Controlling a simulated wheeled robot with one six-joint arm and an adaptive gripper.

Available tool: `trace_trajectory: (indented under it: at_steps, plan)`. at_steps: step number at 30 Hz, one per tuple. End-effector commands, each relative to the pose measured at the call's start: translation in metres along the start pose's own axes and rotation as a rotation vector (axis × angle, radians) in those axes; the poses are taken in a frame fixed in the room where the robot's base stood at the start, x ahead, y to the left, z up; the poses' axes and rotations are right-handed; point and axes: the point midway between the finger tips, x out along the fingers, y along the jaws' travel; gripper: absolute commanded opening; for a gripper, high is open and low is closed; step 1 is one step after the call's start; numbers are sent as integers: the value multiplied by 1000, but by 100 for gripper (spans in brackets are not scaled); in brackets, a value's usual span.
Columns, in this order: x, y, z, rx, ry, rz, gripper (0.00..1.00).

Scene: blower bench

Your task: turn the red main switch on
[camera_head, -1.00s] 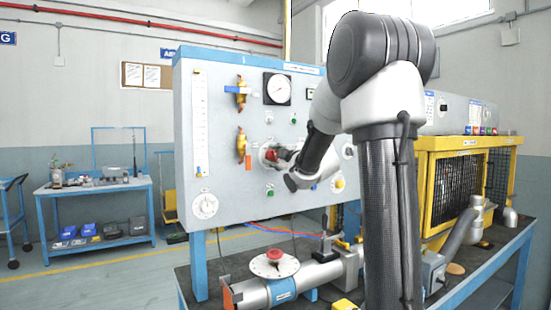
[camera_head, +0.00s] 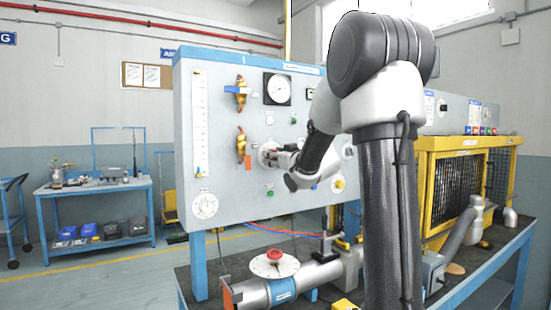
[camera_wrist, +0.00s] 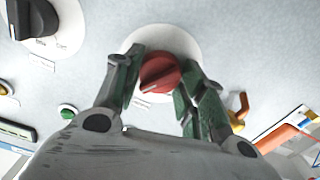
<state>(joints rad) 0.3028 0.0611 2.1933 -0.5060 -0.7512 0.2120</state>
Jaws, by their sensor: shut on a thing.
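The red main switch (camera_wrist: 158,73) is a round red knob on a white disc (camera_wrist: 185,42) on the grey panel. In the wrist view my gripper (camera_wrist: 160,80) has one finger on each side of the knob, closed on it. A line on the knob's face runs slantwise; its small labels are too blurred to read. In the head view my gripper (camera_head: 271,157) is at the panel front and hides most of the knob.
The grey panel (camera_head: 225,180) also carries a gauge (camera_head: 277,89), yellow valves (camera_head: 241,145), a white dial (camera_head: 205,206) and a green button (camera_wrist: 67,111). A black knob (camera_wrist: 35,18) is near the switch. A pipe with a red-knobbed valve (camera_head: 275,263) lies below on the bench.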

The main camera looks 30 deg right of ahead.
Motion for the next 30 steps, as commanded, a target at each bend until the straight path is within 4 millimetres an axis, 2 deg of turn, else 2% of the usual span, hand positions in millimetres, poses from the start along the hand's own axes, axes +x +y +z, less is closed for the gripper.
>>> trace_trajectory:
  at_steps: [12, 28, 29, 30]
  plan:
    - [0, 0, 3, 171, -7, 1, 17]
    - [0, 0, 4, 191, -8, 1, 17]
    - [0, 0, 4, 191, -8, 1, 46]
    - [0, 0, 3, 191, -7, 1, 53]
